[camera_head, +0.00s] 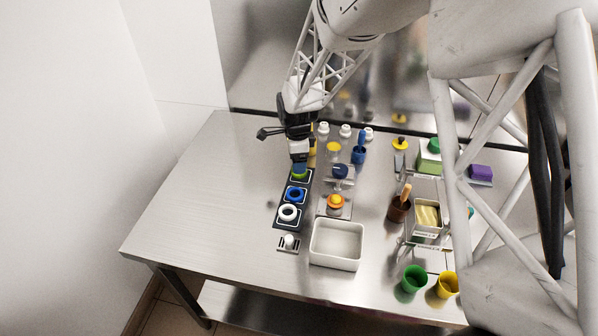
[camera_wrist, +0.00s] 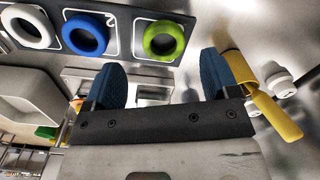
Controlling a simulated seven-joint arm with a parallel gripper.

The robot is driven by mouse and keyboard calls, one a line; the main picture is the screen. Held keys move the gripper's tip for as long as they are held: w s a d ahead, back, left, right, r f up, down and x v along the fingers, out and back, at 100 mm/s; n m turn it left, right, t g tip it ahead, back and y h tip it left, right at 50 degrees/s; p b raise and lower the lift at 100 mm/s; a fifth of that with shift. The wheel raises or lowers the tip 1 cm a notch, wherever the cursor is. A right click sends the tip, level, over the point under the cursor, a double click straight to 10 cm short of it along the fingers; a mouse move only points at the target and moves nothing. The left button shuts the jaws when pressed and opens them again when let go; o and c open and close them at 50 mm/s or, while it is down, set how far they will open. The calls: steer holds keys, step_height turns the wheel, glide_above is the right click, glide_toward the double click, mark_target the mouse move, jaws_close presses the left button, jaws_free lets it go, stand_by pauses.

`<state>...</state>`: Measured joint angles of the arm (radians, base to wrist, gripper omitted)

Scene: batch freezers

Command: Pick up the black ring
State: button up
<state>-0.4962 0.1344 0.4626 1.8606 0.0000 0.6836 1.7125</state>
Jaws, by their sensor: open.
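I cannot make out a black ring in either view. A dark strip (camera_head: 279,215) on the table carries a green ring (camera_head: 300,175), a blue ring (camera_head: 296,194) and a white ring (camera_head: 289,213). The wrist view also shows the green ring (camera_wrist: 164,40), the blue ring (camera_wrist: 85,35) and the white ring (camera_wrist: 27,27) in a row. My gripper (camera_wrist: 160,66) is open, with nothing seen between its blue fingers. In the head view my gripper (camera_head: 299,153) is at the strip's far end, by the green ring, and hides what lies behind it.
A yellow-handled tool (camera_wrist: 278,117) stands close beside the right finger in the wrist view, near white-capped bottles (camera_wrist: 280,82). A white bin (camera_head: 337,244) and an orange-topped item (camera_head: 336,203) are right of the strip. The table's left side is clear.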

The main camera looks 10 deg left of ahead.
steer(key=shift+w+f, duration=0.2)
steer(key=shift+f, duration=2.25)
steer(key=c, duration=1)
steer(key=shift+r, duration=0.1)
step_height(320, 180, up, 10)
steer(key=shift+s, duration=0.1)
